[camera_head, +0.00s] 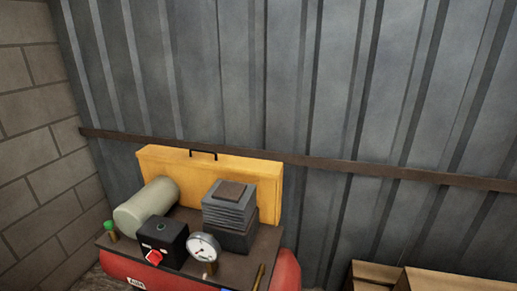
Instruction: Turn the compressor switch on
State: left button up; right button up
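The compressor has a red tank (287,270) with a dark top plate (237,266), in the lower middle of the head view. A black switch box (163,238) stands on the plate, with a red switch knob (154,257) on its front and a small green spot (161,227) on top. The knob looks tilted, but I cannot tell which setting it is in. A round white gauge (204,247) stands just right of the box. Neither of my grippers is in view.
A beige cylinder (146,207) and a grey finned block (230,212) stand behind the box. A yellow panel (268,184) backs them. A green knob (109,225) is at left. Cardboard boxes (440,281) lie at lower right. Corrugated metal and block walls close off the corner.

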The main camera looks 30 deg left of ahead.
aim_at(154, 256)
jog(key=z, duration=0.35)
jog(key=k, duration=0.4)
jog(key=u, duration=0.8)
